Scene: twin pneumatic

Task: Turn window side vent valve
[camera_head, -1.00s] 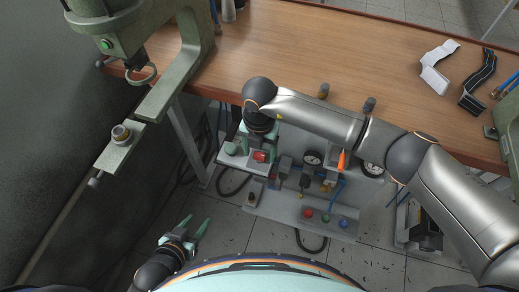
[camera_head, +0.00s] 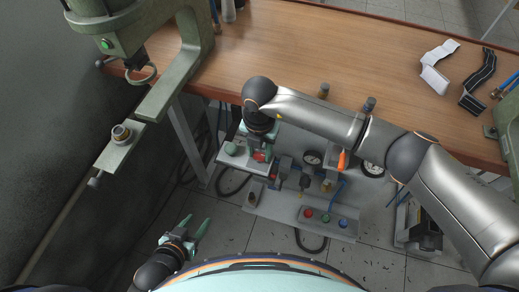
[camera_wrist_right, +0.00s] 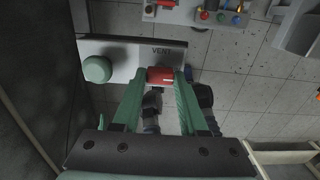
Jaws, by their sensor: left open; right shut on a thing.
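The red vent valve handle (camera_wrist_right: 160,76) is on a pale panel marked VENT (camera_wrist_right: 125,50), between my green right fingertips in the right wrist view. My right gripper (camera_wrist_right: 161,82) is shut on it. In the head view the red handle (camera_head: 260,156) shows just below my right wrist, partly hidden by the gripper. A round green knob (camera_wrist_right: 97,69) is on the same panel, left of the handle; it also shows in the head view (camera_head: 231,148). My left gripper (camera_head: 190,228) is open and empty, low at the left over the floor.
A wooden workbench (camera_head: 300,50) spans the top. Gauges (camera_head: 313,158) and an orange handle (camera_head: 342,158) stand right of the vent panel. A lower grey panel (camera_head: 290,212) carries red, green and blue knobs. A green machine (camera_head: 185,60) stands at the left.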

